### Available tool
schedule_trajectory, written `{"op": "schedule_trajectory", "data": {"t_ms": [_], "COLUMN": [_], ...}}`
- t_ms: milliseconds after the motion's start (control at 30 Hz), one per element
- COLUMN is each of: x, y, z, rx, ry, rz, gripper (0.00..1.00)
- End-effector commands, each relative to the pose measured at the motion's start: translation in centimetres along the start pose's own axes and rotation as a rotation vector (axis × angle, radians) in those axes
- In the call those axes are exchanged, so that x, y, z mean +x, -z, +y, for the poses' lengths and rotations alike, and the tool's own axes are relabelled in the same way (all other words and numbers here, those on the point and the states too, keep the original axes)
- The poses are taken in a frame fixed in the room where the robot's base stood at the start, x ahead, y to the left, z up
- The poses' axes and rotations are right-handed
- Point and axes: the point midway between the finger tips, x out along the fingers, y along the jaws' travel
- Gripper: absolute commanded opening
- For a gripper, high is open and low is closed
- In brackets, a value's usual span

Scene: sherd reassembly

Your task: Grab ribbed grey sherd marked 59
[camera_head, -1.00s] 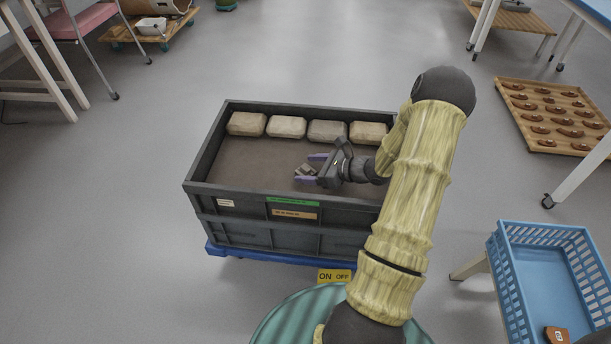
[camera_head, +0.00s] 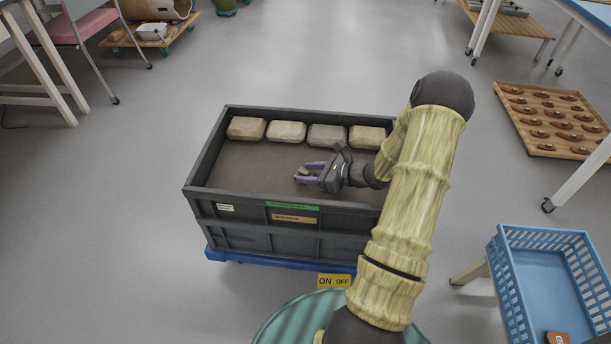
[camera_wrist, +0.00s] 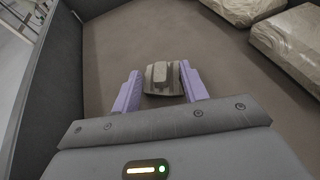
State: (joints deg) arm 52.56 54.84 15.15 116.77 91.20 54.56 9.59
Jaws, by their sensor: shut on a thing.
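The ribbed grey sherd (camera_wrist: 161,78) sits between the two purple fingers of my gripper (camera_wrist: 161,90) in the wrist view. Its raised middle rib faces the camera; no number can be read on it. In the head view the small grey sherd (camera_head: 302,172) shows at the fingertips of my gripper (camera_head: 308,172), inside the dark grey crate (camera_head: 237,196). My gripper is shut on the sherd. From these views I cannot tell whether the sherd still touches the crate's brown floor.
Several pale stone-like blocks (camera_head: 287,131) line the crate's far wall. The crate stands on a blue dolly (camera_head: 225,254). A blue basket (camera_head: 510,262) holding a brown piece (camera_head: 557,338) is at right. A wooden tray (camera_head: 510,120) of brown pieces lies behind it.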

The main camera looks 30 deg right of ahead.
Motion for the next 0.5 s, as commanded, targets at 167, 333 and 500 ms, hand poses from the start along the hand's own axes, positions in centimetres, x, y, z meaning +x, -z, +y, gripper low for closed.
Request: {"op": "schedule_trajectory", "data": {"t_ms": [167, 333, 500], "x": [-0.1, -0.7, -1.9], "y": [-0.1, -1.7, -4.7], "z": [0.0, 0.0, 0.0], "rx": [0.0, -0.002, -0.003], "ry": [0.0, 0.001, 0.0], "rz": [0.001, 0.0, 0.0], "gripper": [0.21, 0.21, 0.21]}}
